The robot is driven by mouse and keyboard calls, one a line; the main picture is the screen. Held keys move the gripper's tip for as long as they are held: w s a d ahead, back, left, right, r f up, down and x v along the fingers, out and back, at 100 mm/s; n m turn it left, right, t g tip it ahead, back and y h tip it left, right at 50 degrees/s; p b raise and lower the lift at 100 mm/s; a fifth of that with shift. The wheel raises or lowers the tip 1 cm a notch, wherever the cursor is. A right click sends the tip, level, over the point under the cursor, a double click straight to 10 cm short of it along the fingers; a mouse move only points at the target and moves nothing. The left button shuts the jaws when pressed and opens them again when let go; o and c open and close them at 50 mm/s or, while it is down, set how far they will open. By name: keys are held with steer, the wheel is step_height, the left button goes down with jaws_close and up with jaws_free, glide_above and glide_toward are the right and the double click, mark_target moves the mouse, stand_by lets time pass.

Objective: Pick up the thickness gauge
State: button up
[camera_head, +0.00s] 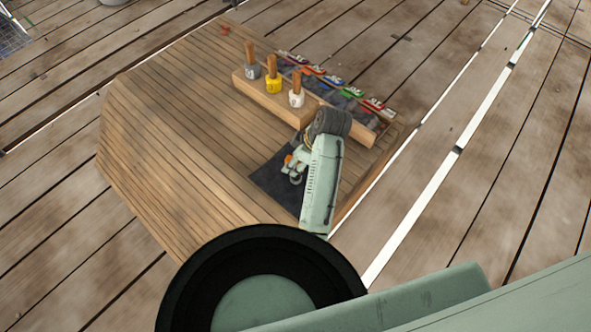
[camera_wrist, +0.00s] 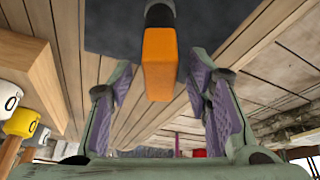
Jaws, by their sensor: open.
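The thickness gauge seems to be the orange block-like body with a dark grey end (camera_wrist: 159,62) in the wrist view; its far end is cut off by the top edge. My gripper (camera_wrist: 158,82) is open, with one purple-padded finger on each side of the orange body. I see clear gaps between the pads and the body. My arm hides part of the mat.
A wooden block (camera_head: 272,98) behind the mat holds three wooden-handled tools with grey, yellow and white (camera_head: 297,97) collars. A tray behind it carries several coloured items (camera_head: 334,81). The wooden platform's left side (camera_head: 170,140) is mostly clear.

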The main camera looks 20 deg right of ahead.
jaws_close()
stand_by(0.5)
